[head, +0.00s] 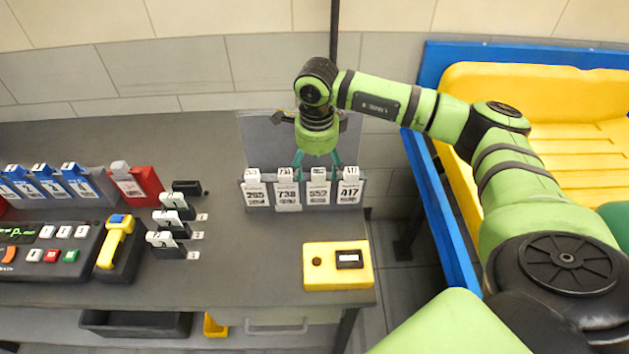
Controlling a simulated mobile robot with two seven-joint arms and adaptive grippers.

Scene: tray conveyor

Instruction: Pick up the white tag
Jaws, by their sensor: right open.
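Several white tags stand in a row in a dark rack (303,207) near the back right of the grey table. They read roughly 295 (255,190), 738 (287,193), 552 (318,190) and 417 (349,190). My right gripper (317,162) hangs over the rack, pointing down, with its fingers apart and nothing visible between them. Its fingertips are close to the tops of the two middle tags; I cannot tell whether they touch. My left gripper is not in view.
A yellow box (318,272) sits at the table's front right. Black holders with white cards (170,222), a yellow scanner (115,242), a button panel (50,250), a red holder (138,187) and blue tags (50,182) stand left. A blue-framed yellow bin (520,100) is right.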

